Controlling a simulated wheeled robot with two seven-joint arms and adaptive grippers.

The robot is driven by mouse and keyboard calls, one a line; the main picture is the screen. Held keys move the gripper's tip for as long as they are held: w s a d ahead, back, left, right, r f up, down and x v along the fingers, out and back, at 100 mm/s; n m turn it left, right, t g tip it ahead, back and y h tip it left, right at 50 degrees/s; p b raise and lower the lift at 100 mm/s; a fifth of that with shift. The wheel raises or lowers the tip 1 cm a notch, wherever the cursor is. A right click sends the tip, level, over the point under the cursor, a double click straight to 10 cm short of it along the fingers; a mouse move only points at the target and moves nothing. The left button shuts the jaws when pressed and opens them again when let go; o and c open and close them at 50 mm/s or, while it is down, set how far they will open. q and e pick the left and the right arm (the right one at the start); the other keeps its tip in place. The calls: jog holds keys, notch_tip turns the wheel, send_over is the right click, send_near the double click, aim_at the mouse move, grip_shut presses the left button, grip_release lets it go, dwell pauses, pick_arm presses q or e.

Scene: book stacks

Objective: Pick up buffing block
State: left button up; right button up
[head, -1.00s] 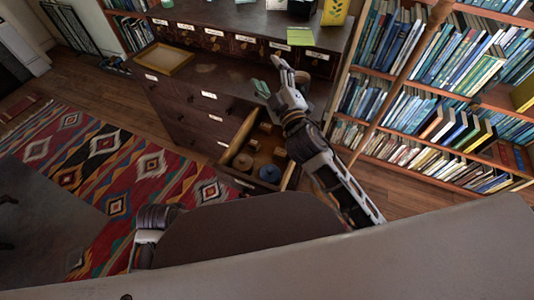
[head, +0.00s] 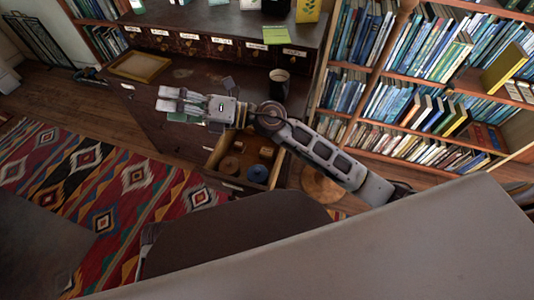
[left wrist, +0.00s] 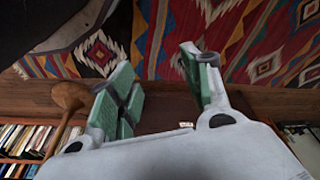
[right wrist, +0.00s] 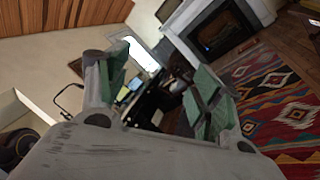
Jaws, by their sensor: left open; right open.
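My right gripper (head: 172,104) is open and empty, held above the dark wooden cabinet's front, fingers pointing left in the head view. Its green-padded fingers stand apart in the right wrist view (right wrist: 157,64). An open drawer (head: 213,157) lies below and right of it. The drawer holds small wooden pieces (head: 266,153), a round brown piece (head: 231,165) and a round blue piece (head: 258,173). I cannot tell which, if any, is the buffing block. My left gripper (left wrist: 157,64) is open and empty in its wrist view, with the rug beyond; the head view does not show it.
A dark mug (head: 278,84) and an empty yellow-framed tray (head: 140,66) stand on the cabinet. Bookshelves (head: 398,80) rise at the right, with a round wooden stool (head: 322,186) before them. A patterned rug (head: 110,195) covers the floor at left.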

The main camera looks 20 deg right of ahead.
notch_tip(320, 180, down, 9)
jog(key=s+n+g+h, duration=0.2)
jog(key=n+g+h, duration=0.2)
jog(key=n+g, duration=0.15)
jog(key=n+h, duration=0.4)
jog(key=h, duration=1.2)
send_over(268, 153)
notch_tip(268, 153, down, 14)
pick_arm(q)
notch_tip(268, 153, down, 10)
jog(key=s, duration=0.2)
jog(key=shift+s+d+g, duration=0.4)
pick_arm(e)
jog(key=shift+w+r+g, duration=0.1)
jog(key=shift+r+g, duration=0.1)
jog(key=shift+g, duration=0.05)
jog(key=shift+f, duration=0.1)
notch_tip(268, 153, down, 7)
jog(key=shift+f+b, duration=0.15)
jog(key=shift+b, duration=0.45)
jog(key=shift+f, duration=0.55)
pick_arm(q)
jog(key=r, duration=0.2)
jog(key=d+r, duration=0.1)
jog(key=r, duration=0.1)
jog(key=shift+w+r, duration=0.1)
jog(key=shift+r, duration=0.1)
